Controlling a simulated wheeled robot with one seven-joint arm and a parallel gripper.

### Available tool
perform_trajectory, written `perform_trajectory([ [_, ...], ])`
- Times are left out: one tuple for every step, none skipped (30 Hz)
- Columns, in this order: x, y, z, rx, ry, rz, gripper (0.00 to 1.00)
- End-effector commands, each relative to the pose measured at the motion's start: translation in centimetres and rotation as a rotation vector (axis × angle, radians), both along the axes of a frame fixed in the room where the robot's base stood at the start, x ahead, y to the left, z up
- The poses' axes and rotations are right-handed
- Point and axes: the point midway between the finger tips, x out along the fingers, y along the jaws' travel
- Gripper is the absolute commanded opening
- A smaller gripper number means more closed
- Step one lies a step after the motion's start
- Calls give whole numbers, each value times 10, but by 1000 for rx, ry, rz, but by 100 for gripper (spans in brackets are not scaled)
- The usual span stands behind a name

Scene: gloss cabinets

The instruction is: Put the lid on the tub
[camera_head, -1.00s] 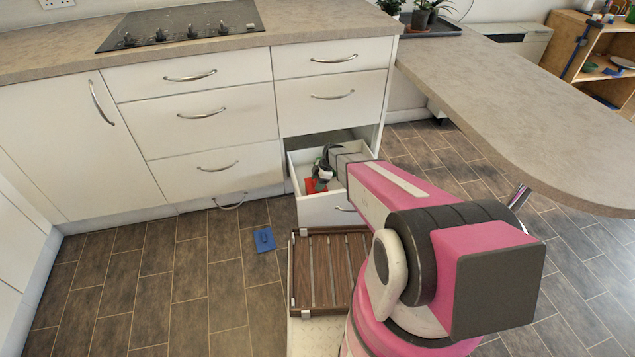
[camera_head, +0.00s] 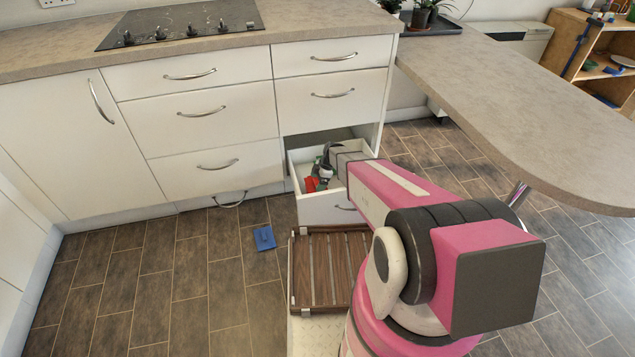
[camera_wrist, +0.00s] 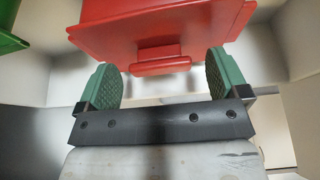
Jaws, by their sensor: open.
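A red piece (camera_head: 311,184) lies in the open bottom drawer. In the wrist view the red piece (camera_wrist: 165,28) has a flared rim and a short bar-like handle (camera_wrist: 160,60). I cannot tell whether it is the tub or the lid. My gripper (camera_wrist: 170,80) is open in the drawer, with one green-padded finger on each side of the handle. The fingers look apart from it. A flat blue piece (camera_head: 264,238) with a small raised part lies on the floor in front of the cabinets; it may be a lid.
The open drawer (camera_head: 325,209) has white walls close around my gripper. A green object (camera_wrist: 10,42) is at the wrist view's left edge. A slatted wooden tray (camera_head: 330,270) is in front of the drawer. The tiled floor (camera_head: 160,290) at left is clear.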

Motion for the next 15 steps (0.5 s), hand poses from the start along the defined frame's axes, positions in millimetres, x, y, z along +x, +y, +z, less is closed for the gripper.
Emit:
perform_trajectory([
  [0,-2,6,0,-1,0,93],
  [0,-4,10,-1,-2,-1,93],
  [1,-6,16,0,-3,-1,93],
  [1,-8,20,0,-3,-1,93],
  [1,-10,25,0,-2,-1,93],
  [1,-13,32,0,-2,-1,93],
  [2,-15,38,0,-2,-1,93],
  [2,-17,44,1,-3,-1,93],
  [3,-20,51,1,-3,-1,93],
  [3,-23,56,0,-2,-1,93],
  [3,-25,60,0,-1,-2,93],
  [4,-27,67,0,-1,-2,93],
  [5,-29,71,0,-2,-1,93],
  [5,-31,75,0,-2,-1,93],
  [6,-32,80,0,-1,0,93],
])
